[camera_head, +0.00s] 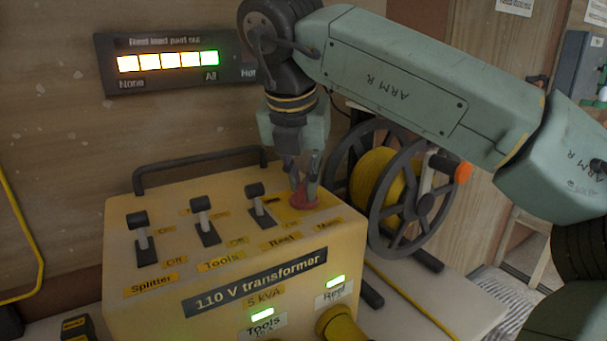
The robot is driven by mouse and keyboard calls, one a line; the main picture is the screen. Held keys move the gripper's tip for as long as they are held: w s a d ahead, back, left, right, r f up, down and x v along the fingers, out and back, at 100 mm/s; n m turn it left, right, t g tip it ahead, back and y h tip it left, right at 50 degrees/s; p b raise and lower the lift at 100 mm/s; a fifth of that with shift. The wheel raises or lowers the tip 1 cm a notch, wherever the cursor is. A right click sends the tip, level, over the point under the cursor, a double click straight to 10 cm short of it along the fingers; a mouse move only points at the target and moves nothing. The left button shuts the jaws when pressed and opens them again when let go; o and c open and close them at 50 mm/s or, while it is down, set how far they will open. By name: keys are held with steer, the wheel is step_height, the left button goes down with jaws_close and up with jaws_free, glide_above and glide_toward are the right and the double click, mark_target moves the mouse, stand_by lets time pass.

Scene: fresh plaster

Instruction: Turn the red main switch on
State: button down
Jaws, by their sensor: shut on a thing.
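The yellow 110 V transformer box (150,300) stands on a bench in the head view. The red main switch (299,201) sits on its top panel at the far right, on a yellow plate labelled Main. My gripper (303,188) points down over it, shut on the red switch, with its fingers on either side. The fingers hide part of the switch, so I cannot tell which way it is turned. Green lights by Tools (262,315) and Reel (335,281) are lit on the box's front.
Several black levers, such as the Splitter lever (139,227), stand left of the switch. A dark bar handle (200,168) runs behind them. A cable reel (385,182) stands close on the right. A lit display (165,62) hangs on the wall.

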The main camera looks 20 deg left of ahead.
stand_by(0.5)
steer(key=c, duration=1.6)
jaws_free()
steer(key=v, duration=0.2)
steer(key=shift+s+a+r, duration=0.1)
steer(key=shift+s+r, duration=0.05)
steer(key=shift+r, duration=0.2)
steer(key=s, duration=0.3)
steer(key=s+d, duration=0.1)
steer(key=s, duration=0.7)
steer(key=shift+s+d+r, duration=0.1)
steer(key=shift+s+d, duration=0.1)
steer(key=shift+s, duration=0.35)
steer(key=shift+s, duration=0.1)
